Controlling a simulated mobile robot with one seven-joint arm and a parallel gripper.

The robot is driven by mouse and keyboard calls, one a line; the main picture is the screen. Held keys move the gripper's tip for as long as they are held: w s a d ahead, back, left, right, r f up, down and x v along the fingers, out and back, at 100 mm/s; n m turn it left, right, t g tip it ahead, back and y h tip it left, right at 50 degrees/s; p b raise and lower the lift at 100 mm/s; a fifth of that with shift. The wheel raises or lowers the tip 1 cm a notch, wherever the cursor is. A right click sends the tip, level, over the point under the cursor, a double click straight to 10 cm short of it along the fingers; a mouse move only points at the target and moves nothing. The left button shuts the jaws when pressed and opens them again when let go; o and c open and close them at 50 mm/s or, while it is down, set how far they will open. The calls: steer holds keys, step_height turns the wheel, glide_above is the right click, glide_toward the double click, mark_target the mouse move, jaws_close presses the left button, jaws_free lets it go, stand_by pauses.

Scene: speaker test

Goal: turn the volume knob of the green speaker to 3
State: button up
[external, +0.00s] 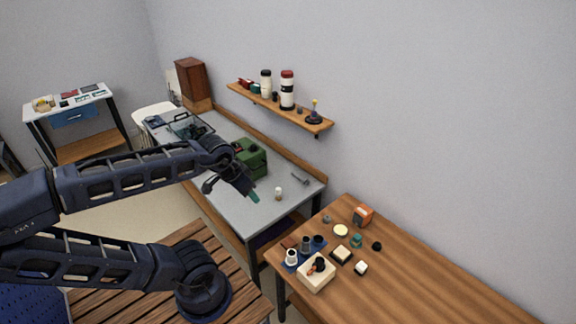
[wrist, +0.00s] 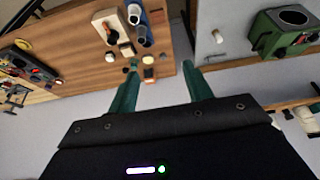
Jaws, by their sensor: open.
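The green speaker (external: 250,160) stands on the grey bench (external: 228,215), partly hidden behind my arm in the external view. The scale and the knob's setting are too small to read. My gripper (wrist: 163,82) is open, with two teal fingers apart and nothing between them. In the external view, my gripper (external: 251,193) is in front of the speaker, apart from it.
A small white bottle (external: 278,194) and a metal tool (external: 300,178) lie near the speaker. A wall shelf (external: 285,109) with jars overhangs the bench's back. A wooden table (external: 420,270) with several small objects stands to the right. The grey bench top near its front is clear.

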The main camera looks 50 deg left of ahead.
steer(key=w+a+r+n+g, duration=0.1)
steer(key=w+a+r+n, duration=0.2)
steer(key=w+a, duration=0.6)
steer(key=w+a+r+n+g, duration=0.1)
steer(key=w+a+r+n, duration=0.2)
steer(key=w+a, duration=0.65)
steer(key=n+g, duration=0.3)
steer(key=n, duration=0.6)
glide_above(233, 143)
step_height(233, 143, down, 21)
step_height(233, 143, down, 11)
steer(key=shift+a+r, duration=0.1)
steer(key=c, duration=1)
